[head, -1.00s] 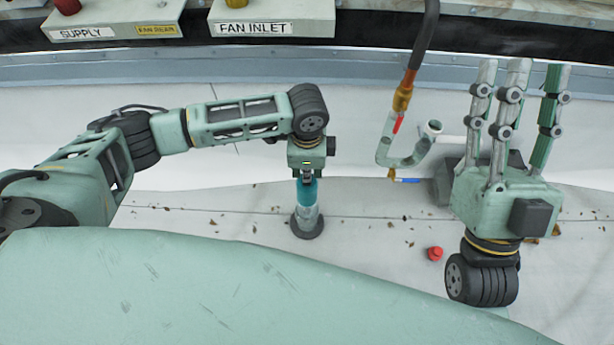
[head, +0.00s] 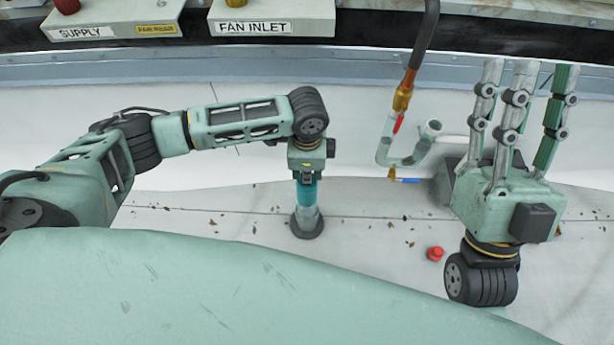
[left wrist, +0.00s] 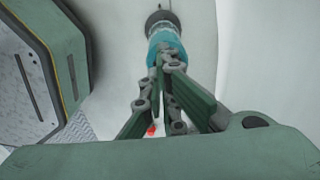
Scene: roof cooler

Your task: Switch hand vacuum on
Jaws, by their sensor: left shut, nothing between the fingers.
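The hand vacuum (head: 305,218) stands upright on the pale roof floor at the middle of the head view. It has a teal body and a grey, flared lower end, and it also shows at the top of the left wrist view (left wrist: 165,37). My left gripper (head: 307,180) is directly above it, pointing down. In the left wrist view its fingers (left wrist: 167,62) are shut with nothing between them, with the tips at or very near the teal part; contact is unclear. The vacuum's switch cannot be made out. My right gripper (head: 524,72) is open and empty, fingers pointing up.
A red cap-like object (head: 435,254) lies on the floor to the right. A hose with a brass fitting (head: 403,92) hangs near a pale green bent pipe (head: 402,160). A FAN INLET box (head: 270,20) and a SUPPLY box (head: 112,22) sit at the back. Dry leaves are scattered about.

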